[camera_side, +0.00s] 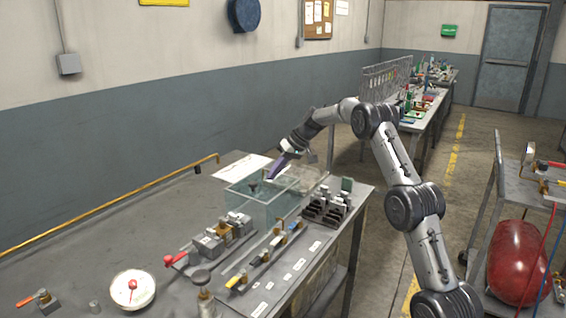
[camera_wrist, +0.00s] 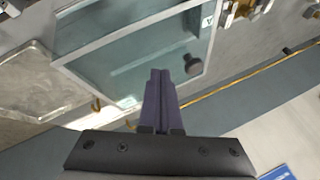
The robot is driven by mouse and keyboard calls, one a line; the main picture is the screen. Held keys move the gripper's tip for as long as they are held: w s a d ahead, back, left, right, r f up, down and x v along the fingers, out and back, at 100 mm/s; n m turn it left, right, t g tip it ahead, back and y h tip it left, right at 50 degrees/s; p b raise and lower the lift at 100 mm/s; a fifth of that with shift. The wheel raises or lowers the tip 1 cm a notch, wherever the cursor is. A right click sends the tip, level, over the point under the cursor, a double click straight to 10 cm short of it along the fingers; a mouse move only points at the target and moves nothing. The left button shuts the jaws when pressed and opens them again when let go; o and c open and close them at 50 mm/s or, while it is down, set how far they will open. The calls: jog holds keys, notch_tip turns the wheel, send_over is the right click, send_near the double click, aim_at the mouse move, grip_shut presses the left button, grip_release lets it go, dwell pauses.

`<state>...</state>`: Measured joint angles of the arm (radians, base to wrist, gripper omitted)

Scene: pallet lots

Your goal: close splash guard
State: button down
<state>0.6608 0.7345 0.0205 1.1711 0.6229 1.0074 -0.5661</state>
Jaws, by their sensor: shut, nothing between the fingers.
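The splash guard (camera_side: 262,213) is a clear, greenish glass box on the grey workbench. In the wrist view its framed glass (camera_wrist: 140,50) fills the upper middle, with a dark round knob (camera_wrist: 194,65) near its right edge. My gripper (camera_side: 271,177) reaches down from the upper right to the top of the box. In the wrist view my gripper's purple fingers (camera_wrist: 160,75) are together and empty, just left of the knob. I cannot tell whether they touch the glass. How far the guard stands open is not clear.
A vise-like fixture (camera_side: 222,237) with a red handle stands in front of the guard. A dark slotted holder (camera_side: 325,210) is at its right. A white dish (camera_side: 132,290) sits at the front left. A brass rail (camera_side: 110,206) runs along the back edge. The bench's left middle is clear.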

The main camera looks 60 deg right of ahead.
aim_at(265, 190)
jog(key=shift+w+a, duration=0.4)
jog(key=shift+a, duration=0.4)
jog(key=shift+w+a, duration=0.35)
jog(key=shift+a, duration=0.4)
jog(key=shift+a, duration=0.1)
jog(key=a, duration=2)
jog(key=shift+a, duration=0.35)
jog(key=shift+a+f, duration=0.1)
